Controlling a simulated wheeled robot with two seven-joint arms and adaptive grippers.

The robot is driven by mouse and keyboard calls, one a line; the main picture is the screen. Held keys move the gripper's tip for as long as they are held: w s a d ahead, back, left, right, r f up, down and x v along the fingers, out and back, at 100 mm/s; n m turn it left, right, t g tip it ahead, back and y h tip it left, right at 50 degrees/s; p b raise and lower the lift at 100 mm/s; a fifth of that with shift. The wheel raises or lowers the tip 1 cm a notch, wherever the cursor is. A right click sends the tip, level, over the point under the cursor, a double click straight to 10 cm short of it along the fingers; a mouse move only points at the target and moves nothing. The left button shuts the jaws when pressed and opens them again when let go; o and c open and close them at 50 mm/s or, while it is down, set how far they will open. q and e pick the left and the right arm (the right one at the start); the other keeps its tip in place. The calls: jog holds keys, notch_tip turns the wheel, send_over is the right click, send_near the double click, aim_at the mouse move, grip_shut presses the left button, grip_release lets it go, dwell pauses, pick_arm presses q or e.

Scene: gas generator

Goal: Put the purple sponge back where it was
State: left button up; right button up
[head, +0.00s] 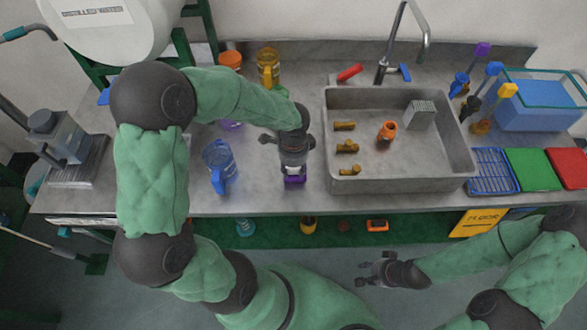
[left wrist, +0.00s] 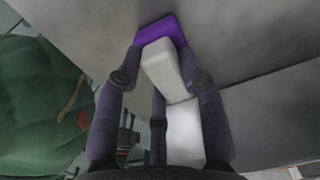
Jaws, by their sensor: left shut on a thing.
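The purple sponge (head: 294,182) is at the front part of the steel counter (head: 262,192), left of the sink. It has a white part and a purple end. My left gripper (head: 293,168) is shut on it from above. In the left wrist view the sponge's purple end (left wrist: 162,33) sticks out past the fingertips, with the white block between the fingers. Whether the sponge touches the counter is hard to tell. My right gripper (head: 372,270) is empty, in front of the counter, with its fingers apart.
A steel sink (head: 370,165) with brass fittings, an orange item and a grey block lies to the right. A blue pitcher (head: 220,165) stands to the left. A red item (head: 349,73) lies behind the sink. Counter between pitcher and sponge is clear.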

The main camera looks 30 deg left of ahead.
pick_arm(q)
jog(key=shift+f, duration=0.15)
jog(key=o, duration=1)
notch_tip(320, 180, up, 12)
jog(key=p, duration=0.4)
jog(key=shift+r, duration=0.2)
